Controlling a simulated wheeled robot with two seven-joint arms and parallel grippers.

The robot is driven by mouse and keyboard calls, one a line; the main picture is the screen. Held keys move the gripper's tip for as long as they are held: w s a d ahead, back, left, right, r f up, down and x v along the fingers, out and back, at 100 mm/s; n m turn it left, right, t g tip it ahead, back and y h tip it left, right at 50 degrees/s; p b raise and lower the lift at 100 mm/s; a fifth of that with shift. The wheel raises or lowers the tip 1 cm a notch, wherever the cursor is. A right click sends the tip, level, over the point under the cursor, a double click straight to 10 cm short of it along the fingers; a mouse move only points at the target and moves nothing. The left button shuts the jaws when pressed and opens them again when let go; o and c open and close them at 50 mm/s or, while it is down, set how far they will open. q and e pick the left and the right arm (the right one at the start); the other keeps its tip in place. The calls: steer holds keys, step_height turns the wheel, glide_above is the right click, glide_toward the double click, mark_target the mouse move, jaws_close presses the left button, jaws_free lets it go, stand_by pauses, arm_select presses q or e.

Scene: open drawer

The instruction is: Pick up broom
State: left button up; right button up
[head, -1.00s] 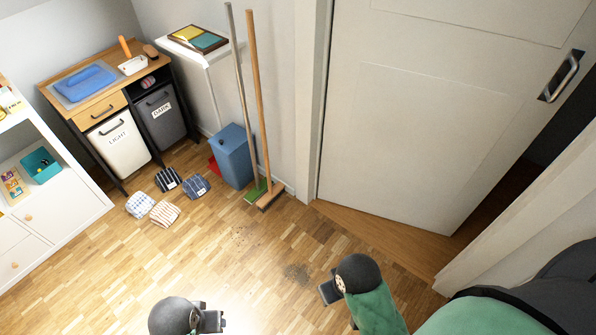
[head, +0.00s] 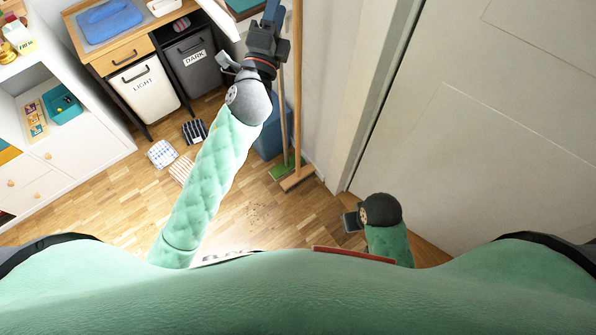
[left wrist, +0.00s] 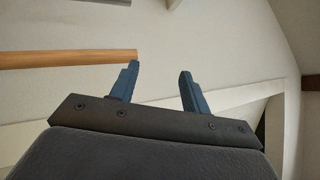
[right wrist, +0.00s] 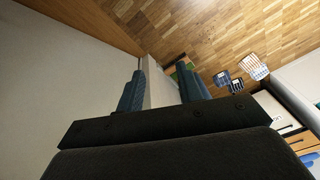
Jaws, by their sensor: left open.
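A broom with a wooden handle (head: 297,90) leans upright at the wall, its brown head (head: 298,179) on the floor. A second broom handle (head: 284,125) with a green head (head: 284,168) stands left of it, its upper part hidden by my left gripper. My left gripper (head: 272,12) is raised, open and empty, just left of the wooden handle. In the left wrist view its fingers (left wrist: 160,86) are apart, and a wooden handle (left wrist: 70,58) ends near the left fingertip, not between the fingers. My right gripper (head: 352,220) hangs low near the door; its fingers (right wrist: 165,92) are apart and empty.
A blue bin (head: 268,138) stands behind the brooms, partly hidden by my left arm. A closed-looking white door (head: 480,140) is on the right. A bench with LIGHT (head: 145,92) and DARK (head: 194,68) hampers and a white shelf (head: 90,150) stand left. Folded cloths (head: 162,153) lie on the floor.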

arm_select(q)
steer(key=s+d+r+m+g+h, duration=0.3)
steer(key=d+r+m+g+h, duration=0.25)
steer(key=m+h, duration=0.4)
steer(key=s+d+r+m+g+h, duration=0.2)
steer(key=d+r+m+g+h, duration=0.35)
steer(key=m, duration=0.75)
steer(key=s+d+f+m+g+y, duration=0.1)
steer(key=s+d+m+g, duration=0.25)
steer(key=m+g, duration=0.55)
steer(key=s+d+f+m+g+y, duration=0.2)
steer(key=d+m+g, duration=0.2)
steer(key=m, duration=0.9)
steer(key=w+a+f+m+t+y+p, duration=0.1)
steer(key=w+a+f+m+t+y, duration=0.15)
steer(key=w+f+m+y, duration=0.35)
steer(key=w+a+r+m+t+y, duration=0.1)
steer(key=w+a+m+t+y, duration=0.3)
steer(key=w+a+y, duration=0.8)
step_height(320, 180, down, 6)
steer(key=w+h+p, duration=0.1)
steer(key=w+p, duration=0.1)
steer(key=p, duration=0.2)
steer(key=shift+p, duration=0.35)
arm_select(e)
step_height(320, 180, down, 24)
steer(key=s+d, duration=0.1)
steer(key=s, duration=0.1)
steer(key=shift+s+d+r, duration=0.15)
steer(key=shift+d+r, duration=0.1)
